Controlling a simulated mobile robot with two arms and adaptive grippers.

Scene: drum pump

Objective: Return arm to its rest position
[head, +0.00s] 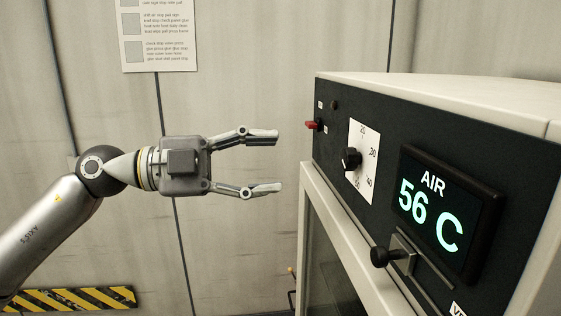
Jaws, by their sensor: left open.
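My left gripper (278,162) comes in from the left at mid-height. Its two fingers are spread apart and empty. It points right, toward the control panel (340,205) of a light-coloured cabinet, with a clear gap between fingertips and panel in the picture. My right gripper is not in view.
The panel carries a red switch (313,125), a black dial knob (350,159), a display (446,214) reading AIR 56 C, and a black-knobbed slider lever (384,256). A printed sheet (158,35) hangs on the wall. A yellow-black striped strip (80,298) is at lower left.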

